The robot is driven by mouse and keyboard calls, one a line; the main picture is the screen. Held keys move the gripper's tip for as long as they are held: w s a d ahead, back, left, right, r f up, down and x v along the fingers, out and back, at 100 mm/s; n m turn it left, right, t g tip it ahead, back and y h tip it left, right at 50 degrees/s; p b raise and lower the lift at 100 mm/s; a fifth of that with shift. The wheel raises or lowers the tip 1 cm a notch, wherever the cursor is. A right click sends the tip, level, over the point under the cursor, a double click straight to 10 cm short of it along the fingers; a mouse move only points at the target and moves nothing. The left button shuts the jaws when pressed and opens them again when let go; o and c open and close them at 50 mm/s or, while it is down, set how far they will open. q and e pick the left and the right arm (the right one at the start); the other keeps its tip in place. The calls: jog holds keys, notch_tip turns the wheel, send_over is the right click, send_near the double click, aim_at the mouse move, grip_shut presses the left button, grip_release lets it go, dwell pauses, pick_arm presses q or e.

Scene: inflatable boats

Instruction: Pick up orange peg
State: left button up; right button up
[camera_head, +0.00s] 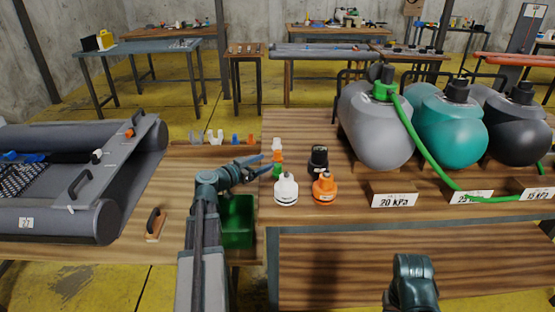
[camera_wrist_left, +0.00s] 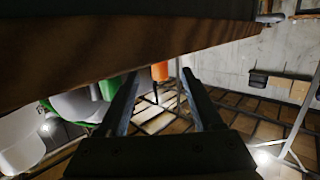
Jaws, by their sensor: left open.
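A small orange piece (camera_head: 251,139), which looks like the orange peg, stands at the right end of a row of small pieces at the table's back edge. My left gripper (camera_head: 262,166) is open and empty above the table, nearer to me than that piece and pointing right. Its two fingers (camera_wrist_left: 160,95) also show apart in the left wrist view. An orange cylinder (camera_wrist_left: 160,71) shows beyond them there; I cannot tell which object it is. A dark part of my right arm shows at the bottom right, with no fingers visible.
A blue piece (camera_head: 235,139) stands in the same row. A green bin (camera_head: 238,222) lies beside my left arm. White (camera_head: 286,188), orange (camera_head: 325,188) and black (camera_head: 318,159) caps stand right of the gripper. A grey tank (camera_head: 375,135) stands further right, a grey boat (camera_head: 60,210) left.

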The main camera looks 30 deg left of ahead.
aim_at(275, 156)
pick_arm(q)
jog(key=shift+w+d+f, duration=0.1)
jog(key=shift+w+d, duration=0.05)
jog(key=shift+w, duration=0.4)
jog(key=x, duration=0.5)
jog(key=shift+w+d+r, duration=0.1)
jog(key=shift+w+r, duration=0.05)
jog(key=shift+r, duration=0.15)
grip_shut()
